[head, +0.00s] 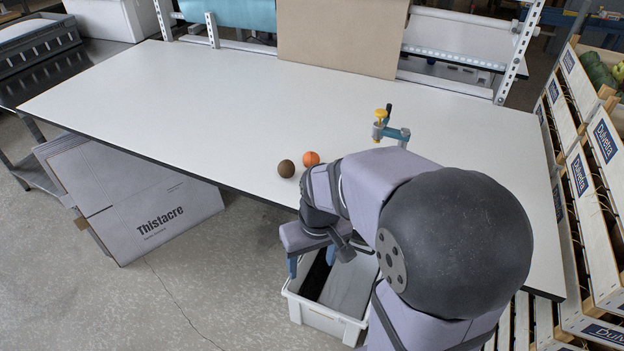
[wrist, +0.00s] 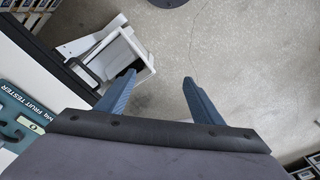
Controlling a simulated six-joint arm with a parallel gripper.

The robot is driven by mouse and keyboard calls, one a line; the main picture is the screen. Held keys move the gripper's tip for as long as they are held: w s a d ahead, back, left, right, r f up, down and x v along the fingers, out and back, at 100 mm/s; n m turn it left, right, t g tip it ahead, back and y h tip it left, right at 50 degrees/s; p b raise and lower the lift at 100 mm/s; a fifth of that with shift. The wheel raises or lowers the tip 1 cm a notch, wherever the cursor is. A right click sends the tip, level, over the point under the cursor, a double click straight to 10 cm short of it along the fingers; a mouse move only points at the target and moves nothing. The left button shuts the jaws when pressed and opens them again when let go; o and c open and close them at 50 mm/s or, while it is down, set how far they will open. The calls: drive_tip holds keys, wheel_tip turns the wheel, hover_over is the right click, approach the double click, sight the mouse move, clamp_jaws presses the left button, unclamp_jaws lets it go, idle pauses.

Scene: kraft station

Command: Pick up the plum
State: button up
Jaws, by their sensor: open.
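No fruit in view is plainly a plum. A dark brown round fruit (head: 286,168) lies on the white table (head: 200,110) near its front edge, and I cannot tell whether it is the plum. An orange fruit (head: 311,159) lies just behind it to the right. My gripper (head: 311,263) is open and empty, past the table's front edge and above a white bin. No fruit shows in the wrist view.
The white bin (head: 308,309) stands below the table's front edge; it also shows in the wrist view (wrist: 139,45). A teal fruit tester (wrist: 17,100) is at the wrist view's left. A teal tool with a yellow knob (head: 380,114) stands on the table. Crates (head: 604,225) line the right.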

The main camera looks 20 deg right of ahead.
drive_tip(key=w+d+r+t+p, duration=0.1)
drive_tip(key=w+d+r, duration=0.2)
drive_tip(key=w, duration=0.3)
drive_tip(key=w+d+r+n+t+p, duration=0.1)
drive_tip(key=w+d+r, duration=0.2)
drive_tip(key=w, duration=0.4)
drive_tip(key=w+d+r+t+p, duration=0.1)
drive_tip(key=w+d+r, duration=0.2)
drive_tip(key=w, duration=0.3)
drive_tip(key=shift+p+x, duration=1.5)
drive_tip(key=shift+x, duration=2.45)
drive_tip(key=shift+w+a, duration=0.1)
drive_tip(key=shift+r, duration=0.1)
drive_tip(key=c, duration=1.2)
